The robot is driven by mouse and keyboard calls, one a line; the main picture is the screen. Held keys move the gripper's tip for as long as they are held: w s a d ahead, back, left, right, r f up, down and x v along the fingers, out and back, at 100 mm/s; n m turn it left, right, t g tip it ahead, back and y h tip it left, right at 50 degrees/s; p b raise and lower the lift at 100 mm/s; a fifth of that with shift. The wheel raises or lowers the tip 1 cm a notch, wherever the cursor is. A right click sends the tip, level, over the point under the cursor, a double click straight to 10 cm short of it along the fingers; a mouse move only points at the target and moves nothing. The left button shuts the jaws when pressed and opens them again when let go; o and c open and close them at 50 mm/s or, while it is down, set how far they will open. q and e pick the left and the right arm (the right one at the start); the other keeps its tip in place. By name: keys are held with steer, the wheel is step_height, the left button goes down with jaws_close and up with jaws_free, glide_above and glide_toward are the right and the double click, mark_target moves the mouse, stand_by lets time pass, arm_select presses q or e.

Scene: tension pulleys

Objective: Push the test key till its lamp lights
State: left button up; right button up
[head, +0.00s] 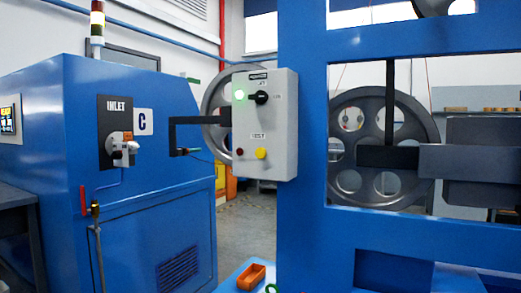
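A grey control box (280,110) is fixed to the left side of the blue frame. Under its TEST label (258,136) sits a round yellow key (261,153). To the left of the yellow key is a small dark red lamp (239,152), which shows no glow. Higher on the box a green lamp (239,94) glows next to a black rotary switch (261,98). Neither of my grippers shows in the head view, and nothing touches the yellow key.
A blue machine cabinet (160,220) with an INLET valve (122,145) stands on the left. A black bracket (188,120) reaches to the box's left side. The blue frame (302,230) and large pulley wheels (425,130) fill the right. An orange tray (252,277) lies below the box.

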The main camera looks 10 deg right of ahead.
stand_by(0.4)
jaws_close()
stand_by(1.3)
